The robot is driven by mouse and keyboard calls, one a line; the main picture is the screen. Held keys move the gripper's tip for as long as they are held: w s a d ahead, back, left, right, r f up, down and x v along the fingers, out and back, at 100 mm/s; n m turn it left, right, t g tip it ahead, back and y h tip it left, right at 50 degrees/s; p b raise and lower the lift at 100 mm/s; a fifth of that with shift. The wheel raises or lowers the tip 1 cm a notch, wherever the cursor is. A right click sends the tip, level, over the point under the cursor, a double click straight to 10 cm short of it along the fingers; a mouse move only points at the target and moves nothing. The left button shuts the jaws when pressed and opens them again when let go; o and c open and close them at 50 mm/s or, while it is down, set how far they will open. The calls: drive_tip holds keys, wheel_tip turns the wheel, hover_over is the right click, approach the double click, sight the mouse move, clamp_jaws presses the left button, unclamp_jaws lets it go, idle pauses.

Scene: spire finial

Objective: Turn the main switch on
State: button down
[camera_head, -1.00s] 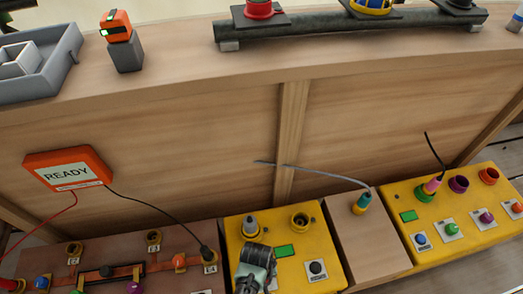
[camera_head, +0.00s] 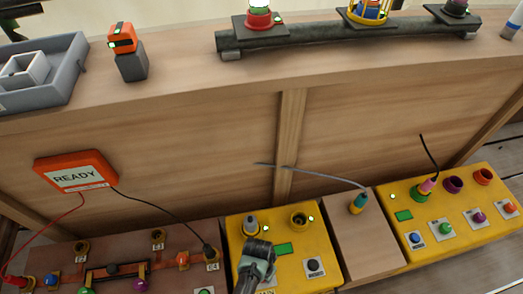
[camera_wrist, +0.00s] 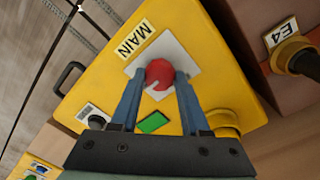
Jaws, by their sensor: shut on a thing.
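The main switch is a red round knob (camera_wrist: 159,74) on a pale square plate, beside the MAIN label (camera_wrist: 135,38), in the wrist view. A small white mark shows on the knob. My gripper (camera_wrist: 160,84) has its two blue fingers on either side of the knob and is shut on it. In the head view my gripper (camera_head: 256,265) is over the front of the middle yellow box (camera_head: 328,262) and hides the knob. Small lights glow green on this box, near its sockets.
The black button (camera_head: 314,265) and green display (camera_head: 284,249) are close by on the same box. A grey plug (camera_head: 250,224) stands behind my gripper. A wooden block (camera_head: 368,245) and another yellow box (camera_head: 450,210) lie to the right, the READY box (camera_head: 76,173) to the left.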

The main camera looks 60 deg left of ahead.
drive_tip(key=shift+m, duration=0.5)
drive_tip(key=shift+c, duration=2)
unclamp_jaws()
wheel_tip(320, 180, up, 13)
drive_tip(key=p, duration=0.7)
drive_tip(key=shift+a, duration=0.3)
drive_tip(key=shift+s, duration=0.1)
